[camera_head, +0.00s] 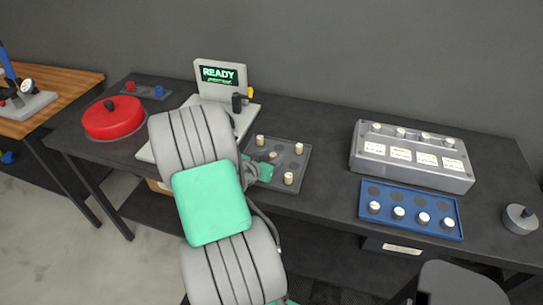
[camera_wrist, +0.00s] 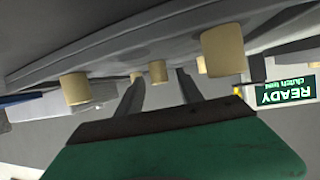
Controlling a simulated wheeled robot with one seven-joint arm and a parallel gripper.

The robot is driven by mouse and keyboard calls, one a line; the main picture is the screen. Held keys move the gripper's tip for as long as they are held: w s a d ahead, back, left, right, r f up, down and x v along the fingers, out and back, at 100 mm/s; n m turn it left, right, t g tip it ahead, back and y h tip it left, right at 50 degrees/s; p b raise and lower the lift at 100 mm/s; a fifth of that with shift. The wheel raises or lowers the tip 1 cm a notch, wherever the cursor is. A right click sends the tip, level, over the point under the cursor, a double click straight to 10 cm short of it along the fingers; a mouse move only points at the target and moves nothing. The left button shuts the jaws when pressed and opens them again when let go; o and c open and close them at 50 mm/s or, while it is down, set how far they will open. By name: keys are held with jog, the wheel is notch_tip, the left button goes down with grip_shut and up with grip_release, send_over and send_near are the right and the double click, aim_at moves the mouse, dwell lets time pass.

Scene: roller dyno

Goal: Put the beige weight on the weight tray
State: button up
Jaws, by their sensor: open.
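A dark grey tray (camera_head: 306,165) on the black bench holds several beige cylindrical weights, with one (camera_head: 299,148) at its right back, one (camera_head: 289,178) at its right front and one (camera_head: 260,140) at its left back. My gripper (camera_wrist: 160,78) is open and empty at the tray's left side, partly hidden behind my arm in the head view. In the wrist view, which is upside down, a beige weight (camera_wrist: 158,70) shows between the fingertips, apparently just beyond them. A larger-looking weight (camera_wrist: 223,48) is at right and another (camera_wrist: 75,88) at left.
A READY display (camera_head: 220,75) stands behind my arm, left of the tray. A red round pan (camera_head: 113,118) is at far left. A grey box (camera_head: 412,158) and a blue tray (camera_head: 370,222) with several pale-topped pieces are at right. Bench between the trays is clear.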

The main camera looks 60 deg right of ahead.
jog(key=shift+a+r, duration=0.15)
jog(key=shift+r, duration=0.1)
jog(key=b+v, duration=0.1)
jog(key=v, duration=1)
jog(key=shift+a, duration=0.35)
jog(key=w+a+n+t+y, duration=0.2)
jog(key=w+a+n+y, duration=0.35)
jog(key=a, duration=0.65)
jog(key=w+a+n+t+y, duration=0.2)
jog(key=w+a+n+y, duration=0.3)
jog(key=a, duration=0.6)
jog(key=s+a+r+n+y, duration=0.1)
jog(key=a+r+n, duration=0.1)
jog(key=a+n, duration=0.2)
jog(key=a+r+n+y, duration=0.2)
jog(key=a+n, duration=0.2)
jog(key=a, duration=0.6)
jog(key=shift+s+r, duration=0.25)
jog(key=shift+s, duration=0.15)
jog(key=shift+a, duration=0.1)
jog(key=shift+c, duration=0.8)
